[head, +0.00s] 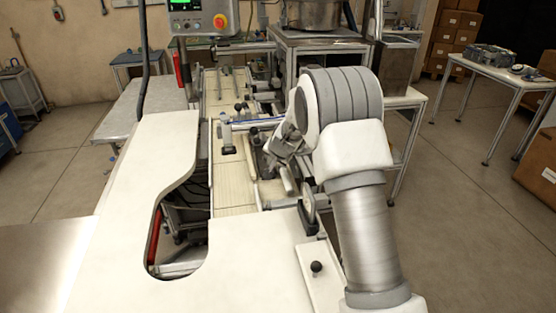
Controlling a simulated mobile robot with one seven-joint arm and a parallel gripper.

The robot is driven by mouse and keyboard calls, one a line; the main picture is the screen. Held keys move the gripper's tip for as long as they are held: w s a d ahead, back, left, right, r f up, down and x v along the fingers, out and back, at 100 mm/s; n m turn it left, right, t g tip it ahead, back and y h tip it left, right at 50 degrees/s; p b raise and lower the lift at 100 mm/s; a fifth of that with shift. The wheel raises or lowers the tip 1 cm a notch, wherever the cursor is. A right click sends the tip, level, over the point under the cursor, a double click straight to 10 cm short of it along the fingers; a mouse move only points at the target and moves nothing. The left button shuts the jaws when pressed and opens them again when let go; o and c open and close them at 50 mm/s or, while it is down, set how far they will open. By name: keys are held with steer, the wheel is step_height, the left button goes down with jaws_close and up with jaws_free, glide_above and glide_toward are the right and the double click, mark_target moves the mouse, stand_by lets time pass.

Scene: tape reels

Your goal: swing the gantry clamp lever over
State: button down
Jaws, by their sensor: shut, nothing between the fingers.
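A gantry bar (255,123) crosses the conveyor (230,178) in the middle of the head view. A dark knob and block (226,138) sit at its left end. I cannot tell for sure which small dark part is the clamp lever. My gripper (288,182) hangs over the conveyor's right side, near the right end of the bar, pointing down. It looks shut and empty. My white wrist and forearm hide the bar's right end and part of the conveyor's right rail. Contact between my gripper and any part cannot be made out.
A white cut-out worktop (140,190) lies at left and front. A black ball knob (316,267) stands on a plate near my arm. A control box (202,18) hangs above the conveyor. A metal pot (314,12) stands behind. A table (505,75) and cartons are at right.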

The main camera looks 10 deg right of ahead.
mark_target(265, 156)
steer(key=shift+w+a+p, duration=0.15)
steer(key=shift+w+a, duration=0.15)
steer(key=shift+w, duration=0.3)
steer(key=shift+w+a+p, duration=0.2)
steer(key=shift+w+a, duration=0.05)
steer(key=shift+w, duration=0.35)
steer(key=shift+w+a+p, duration=0.15)
steer(key=shift+w+a, duration=0.15)
steer(key=shift+w, duration=0.4)
